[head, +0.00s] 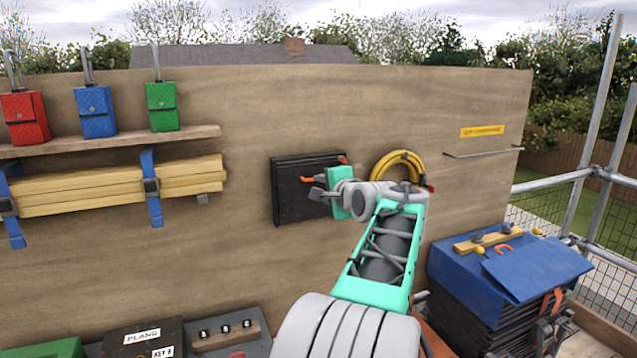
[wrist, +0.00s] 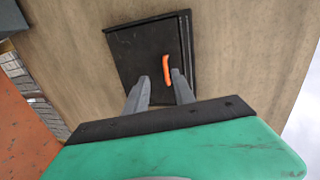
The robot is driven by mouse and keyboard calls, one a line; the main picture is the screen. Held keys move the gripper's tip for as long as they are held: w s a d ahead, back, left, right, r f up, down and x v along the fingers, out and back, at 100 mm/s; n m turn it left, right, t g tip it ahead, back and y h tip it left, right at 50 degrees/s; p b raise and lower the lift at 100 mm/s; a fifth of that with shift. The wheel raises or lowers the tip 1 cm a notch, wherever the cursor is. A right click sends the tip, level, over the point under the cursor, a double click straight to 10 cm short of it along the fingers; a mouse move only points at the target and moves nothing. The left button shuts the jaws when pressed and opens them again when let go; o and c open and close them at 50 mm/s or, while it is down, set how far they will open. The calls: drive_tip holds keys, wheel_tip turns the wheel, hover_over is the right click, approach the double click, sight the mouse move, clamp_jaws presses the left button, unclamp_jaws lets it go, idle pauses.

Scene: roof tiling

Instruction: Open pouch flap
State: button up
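A flat black rectangular pouch-like panel (head: 291,205) is fixed to the wooden wall, partly hidden by my arm. It also shows in the wrist view (wrist: 140,47), with a raised strip along its right side and its face closed. An orange tab (wrist: 166,63) sticks out from it and also shows in the head view (head: 308,179). My gripper (head: 316,194) is in front of the panel. The tab is just beyond the fingertips, and no contact is visible.
A yellow coiled hose (head: 402,155) hangs right of the panel. A blue-covered stack (head: 515,271) stands at right, by scaffold poles. Boxes line the wall's foot.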

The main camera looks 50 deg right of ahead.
drive_tip(key=w+d+p, duration=0.2)
drive_tip(key=w+d, duration=0.3)
drive_tip(key=shift+w+f+m, duration=0.2)
drive_tip(key=shift+f+m, duration=0.2)
drive_tip(key=shift+f, duration=0.05)
clamp_jaws()
idle(1.1)
